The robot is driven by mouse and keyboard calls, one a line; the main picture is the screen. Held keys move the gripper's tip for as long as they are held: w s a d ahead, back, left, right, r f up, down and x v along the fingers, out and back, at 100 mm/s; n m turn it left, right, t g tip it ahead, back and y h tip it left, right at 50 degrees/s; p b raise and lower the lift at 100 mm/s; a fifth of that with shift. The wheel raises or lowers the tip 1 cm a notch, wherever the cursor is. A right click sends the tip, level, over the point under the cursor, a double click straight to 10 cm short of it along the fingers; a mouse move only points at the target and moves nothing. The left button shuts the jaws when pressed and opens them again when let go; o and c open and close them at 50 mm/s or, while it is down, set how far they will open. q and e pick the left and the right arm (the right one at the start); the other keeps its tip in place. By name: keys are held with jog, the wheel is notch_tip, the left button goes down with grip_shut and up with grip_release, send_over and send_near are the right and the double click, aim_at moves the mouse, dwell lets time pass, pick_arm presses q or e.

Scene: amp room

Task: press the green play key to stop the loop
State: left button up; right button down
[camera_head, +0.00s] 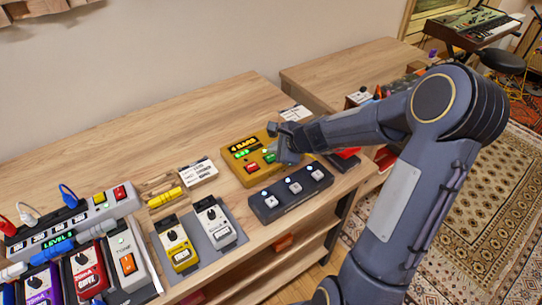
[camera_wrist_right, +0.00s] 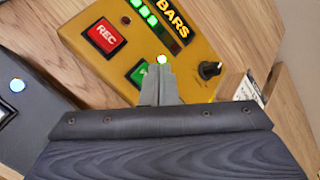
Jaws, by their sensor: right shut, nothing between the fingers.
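The yellow looper box (camera_head: 247,176) lies on the wooden bench; it also shows in the wrist view (camera_wrist_right: 95,65). Its display reads "4 BARS" above lit green segments. A red REC key (camera_wrist_right: 104,37) is on its left side. The green play key (camera_wrist_right: 137,74) is right of REC, mostly hidden behind my fingers; it also shows in the head view (camera_head: 269,157). My right gripper (camera_wrist_right: 160,72) is shut and empty, fingertips over the green key. I cannot tell whether they touch it. A small lamp (camera_wrist_right: 162,59) glows just beyond the tips. My left gripper is not in view.
A dark three-switch pedal (camera_head: 291,193) sits directly in front of the looper. A black knob (camera_wrist_right: 209,69) stands right of the fingers. Small pedals (camera_head: 176,245) and cables crowd the left. The bench behind the looper (camera_head: 190,115) is clear.

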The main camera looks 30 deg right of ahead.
aim_at(274, 158)
jog(key=shift+f, duration=0.1)
dwell(0.4)
jog(key=shift+f+b, duration=0.35)
jog(key=shift+b, duration=0.15)
jog(key=shift+f+b, duration=0.55)
dwell(0.5)
dwell(0.4)
jog(key=shift+r+p, duration=0.9)
jog(key=shift+r, duration=0.05)
notch_tip(274, 158, up, 5)
jog(key=p, duration=0.4)
jog(key=shift+r+p, duration=0.1)
jog(key=shift+p, duration=0.3)
